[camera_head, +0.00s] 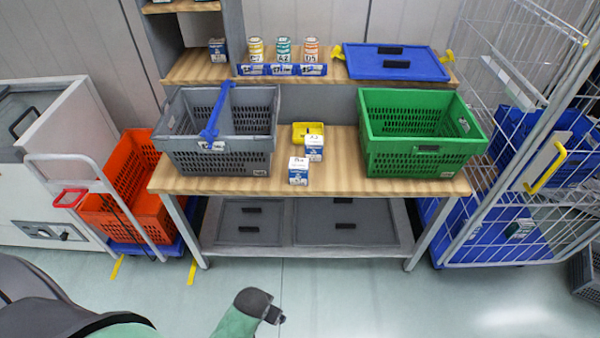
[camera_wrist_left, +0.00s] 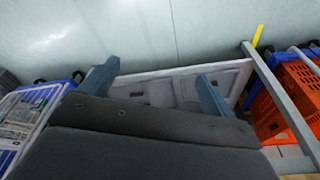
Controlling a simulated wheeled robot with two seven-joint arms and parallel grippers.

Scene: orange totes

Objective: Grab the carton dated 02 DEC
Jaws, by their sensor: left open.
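A small blue and white carton (camera_head: 298,171) stands near the front edge of the wooden table, between two crates. A second blue and white carton (camera_head: 314,148) stands just behind it to the right. A third carton (camera_head: 217,50) stands on the upper shelf at the left. No date on any carton is readable. My left gripper (camera_head: 273,312) is low in front of the table, apart from the cartons. In the left wrist view its two fingers (camera_wrist_left: 157,82) are spread with nothing between them. My right gripper is not in view.
A grey crate (camera_head: 220,160) with a blue handle and a green crate (camera_head: 425,155) flank the cartons. A yellow tray (camera_head: 300,137) sits behind them. Several cans (camera_head: 283,50) and a blue lid (camera_head: 395,62) are above. An orange tote (camera_head: 120,205) and wire cage (camera_head: 520,190) stand beside the table.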

